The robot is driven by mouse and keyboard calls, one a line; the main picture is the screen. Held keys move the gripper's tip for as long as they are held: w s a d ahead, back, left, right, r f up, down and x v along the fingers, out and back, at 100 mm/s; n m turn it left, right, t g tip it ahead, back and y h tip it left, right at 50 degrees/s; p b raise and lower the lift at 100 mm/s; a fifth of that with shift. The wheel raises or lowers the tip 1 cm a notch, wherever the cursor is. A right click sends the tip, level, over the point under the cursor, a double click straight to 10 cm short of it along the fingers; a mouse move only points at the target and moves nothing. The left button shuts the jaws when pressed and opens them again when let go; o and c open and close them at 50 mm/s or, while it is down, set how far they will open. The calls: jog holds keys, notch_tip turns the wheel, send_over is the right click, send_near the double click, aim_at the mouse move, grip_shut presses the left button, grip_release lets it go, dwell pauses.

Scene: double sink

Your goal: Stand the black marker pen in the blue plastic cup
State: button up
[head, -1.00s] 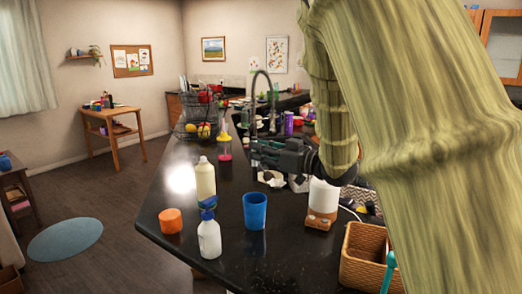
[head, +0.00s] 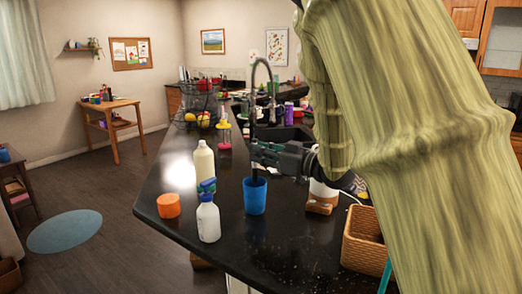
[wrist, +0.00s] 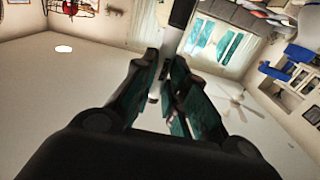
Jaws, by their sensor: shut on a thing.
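The blue plastic cup (head: 255,198) stands upright on the dark counter in the head view. My gripper (head: 256,154) is above the cup, its fingers pointing left. It is shut on the black marker pen (head: 254,172), which hangs about upright below the fingers. The pen's lower end meets the cup's mouth in the picture; the cup hides how deep it reaches. In the wrist view, my gripper's fingers (wrist: 167,72) close around the pen (wrist: 174,35), which shows a pale part and a dark end.
A white bottle with a blue cap (head: 208,220), a cream bottle (head: 204,165) and an orange tub (head: 168,205) stand left of the cup. A white-and-brown dispenser (head: 321,198) and a wicker basket (head: 362,245) are to the right. The tap (head: 270,90) rises behind.

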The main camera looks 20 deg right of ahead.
jog(key=shift+f+b, duration=1.1)
jog(key=shift+f, duration=1.45)
jog(key=o, duration=0.8)
jog(key=shift+o, duration=0.2)
jog(key=v, duration=1.2)
